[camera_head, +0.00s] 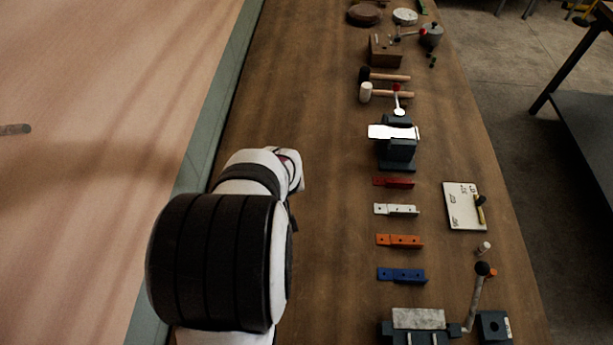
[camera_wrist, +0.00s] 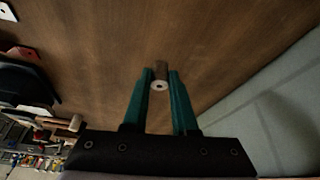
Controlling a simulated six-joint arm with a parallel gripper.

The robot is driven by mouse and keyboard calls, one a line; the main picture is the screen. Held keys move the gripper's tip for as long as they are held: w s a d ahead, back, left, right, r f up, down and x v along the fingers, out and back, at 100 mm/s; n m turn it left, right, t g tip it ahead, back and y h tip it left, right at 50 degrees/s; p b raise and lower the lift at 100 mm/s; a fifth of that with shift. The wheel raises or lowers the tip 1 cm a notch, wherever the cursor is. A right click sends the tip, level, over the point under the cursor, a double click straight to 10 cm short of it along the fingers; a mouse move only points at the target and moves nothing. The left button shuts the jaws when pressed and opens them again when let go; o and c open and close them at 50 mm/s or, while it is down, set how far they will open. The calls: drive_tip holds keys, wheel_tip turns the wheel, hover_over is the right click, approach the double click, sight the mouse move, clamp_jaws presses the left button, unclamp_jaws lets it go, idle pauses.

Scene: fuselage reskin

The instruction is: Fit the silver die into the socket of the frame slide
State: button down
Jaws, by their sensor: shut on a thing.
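My gripper (camera_wrist: 160,80) has green fingers, shut on a small cylindrical die (camera_wrist: 160,86) with a pale silver end face and a dark central hole. The die sits between the fingertips, with the brown bench top behind it; its height above the bench is hard to judge. In the head view my white and black arm hides the fingers and die. At the bottom right of the bench is a dark grey tool with a lever (camera_head: 475,300) and a dark block with a round hole (camera_head: 493,327). I cannot tell for certain which part is the frame slide.
Red (camera_head: 393,182), white (camera_head: 396,209), orange (camera_head: 399,241) and blue (camera_head: 401,275) brackets lie in a column. Beyond them stand a vise (camera_head: 399,150) and mallets (camera_head: 388,94). A white board (camera_head: 464,206) lies to the right. The bench's middle strip is clear.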

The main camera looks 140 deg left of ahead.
wheel_tip(320, 180, down, 5)
drive_tip(key=shift+r, duration=0.15)
drive_tip(key=c, duration=0.7)
unclamp_jaws()
drive_tip(key=v, duration=1.1)
drive_tip(key=shift+o, duration=0.5)
drive_tip(key=shift+w+r, duration=0.15)
drive_tip(key=shift+r, duration=0.35)
